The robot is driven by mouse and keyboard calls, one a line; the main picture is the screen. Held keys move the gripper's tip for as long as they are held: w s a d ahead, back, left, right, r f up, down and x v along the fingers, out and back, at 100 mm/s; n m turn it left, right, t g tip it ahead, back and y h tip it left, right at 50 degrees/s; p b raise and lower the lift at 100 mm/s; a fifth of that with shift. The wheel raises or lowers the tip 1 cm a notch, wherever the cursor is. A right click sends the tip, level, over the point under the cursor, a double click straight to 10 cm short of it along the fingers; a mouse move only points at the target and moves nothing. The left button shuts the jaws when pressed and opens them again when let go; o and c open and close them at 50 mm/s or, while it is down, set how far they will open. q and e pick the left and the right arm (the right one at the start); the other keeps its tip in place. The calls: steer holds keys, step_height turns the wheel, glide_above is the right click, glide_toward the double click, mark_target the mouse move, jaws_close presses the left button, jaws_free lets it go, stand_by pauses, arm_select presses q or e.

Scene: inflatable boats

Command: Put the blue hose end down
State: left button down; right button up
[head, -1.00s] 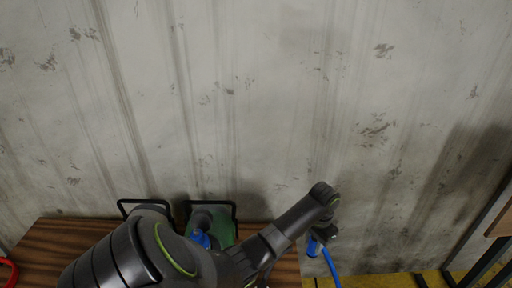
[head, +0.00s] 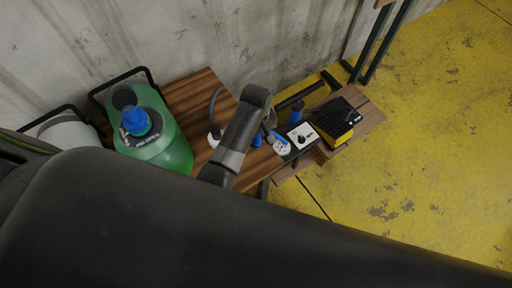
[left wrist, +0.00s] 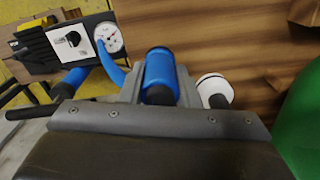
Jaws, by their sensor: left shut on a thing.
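The blue hose end (left wrist: 160,75) is a short blue cylinder with a dark end, held between the jaws of my left gripper (left wrist: 160,92) in the left wrist view. In the head view the blue hose end (head: 257,140) shows small beside my left gripper (head: 262,133), over the right part of the brown wooden table (head: 190,88). A blue hose (left wrist: 111,68) runs by the gauge (left wrist: 109,37) in the left wrist view. Whether the hose end touches the table is unclear. My right gripper is not in view.
A white fitting (head: 214,138) stands nearby. A panel with a knob (head: 302,137) and a black-yellow box (head: 335,122) sit right, above a yellow floor (head: 440,130).

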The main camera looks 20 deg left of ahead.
arm_select(q)
step_height(320, 180, down, 6)
steer(key=shift+f+b, duration=0.15)
steer(key=shift+b, duration=0.2)
steer(key=shift+f, duration=0.25)
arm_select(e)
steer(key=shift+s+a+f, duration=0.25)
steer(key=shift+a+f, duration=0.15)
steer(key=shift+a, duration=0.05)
arm_select(q)
steer(key=shift+f, duration=0.1)
steer(key=shift+f, duration=0.15)
steer(key=c, duration=1.1)
jaws_free()
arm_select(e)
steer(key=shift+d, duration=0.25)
